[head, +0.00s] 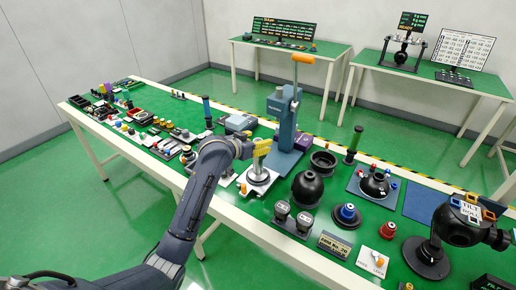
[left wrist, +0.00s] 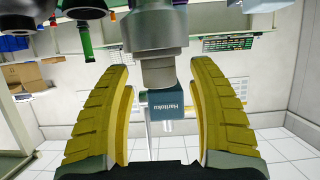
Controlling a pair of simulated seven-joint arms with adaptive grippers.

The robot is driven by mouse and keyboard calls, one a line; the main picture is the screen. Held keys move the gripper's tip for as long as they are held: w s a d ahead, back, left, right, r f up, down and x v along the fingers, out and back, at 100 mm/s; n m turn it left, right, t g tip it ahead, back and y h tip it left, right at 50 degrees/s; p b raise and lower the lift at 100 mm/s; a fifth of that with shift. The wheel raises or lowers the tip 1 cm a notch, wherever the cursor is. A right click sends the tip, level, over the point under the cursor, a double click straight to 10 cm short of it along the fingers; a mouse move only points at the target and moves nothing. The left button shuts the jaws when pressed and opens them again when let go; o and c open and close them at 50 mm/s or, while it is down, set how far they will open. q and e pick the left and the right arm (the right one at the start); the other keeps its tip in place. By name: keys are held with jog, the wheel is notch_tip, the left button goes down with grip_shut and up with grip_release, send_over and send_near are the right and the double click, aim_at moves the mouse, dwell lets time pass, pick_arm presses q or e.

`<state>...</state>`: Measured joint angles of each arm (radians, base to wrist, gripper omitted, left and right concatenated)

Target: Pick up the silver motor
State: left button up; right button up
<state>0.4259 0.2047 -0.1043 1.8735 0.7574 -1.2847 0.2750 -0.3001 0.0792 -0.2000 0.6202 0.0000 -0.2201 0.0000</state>
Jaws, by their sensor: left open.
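A silver stepped cylinder (head: 258,167), which looks like the silver motor, stands upright on a pale round base (head: 258,179) in the middle of the table. My left gripper (head: 260,147) has yellow fingers and is at the top of this cylinder in the head view. In the left wrist view, which is upside down, the silver cylinder (left wrist: 158,72) shows between and beyond the open fingers (left wrist: 155,110), with gaps on both sides. Contact is not visible. My right gripper is not in view.
A blue-grey press (head: 284,122) with an orange-handled lever stands close behind the gripper. Black domes (head: 307,187), two dark cylinders on a stand (head: 283,209) and a gimbal (head: 458,222) are to the right. Small parts crowd the green table's left side.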

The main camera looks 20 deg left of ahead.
pick_arm(q)
jog(key=shift+w+f, duration=0.1)
jog(key=shift+w, duration=0.15)
grip_shut()
dwell(0.4)
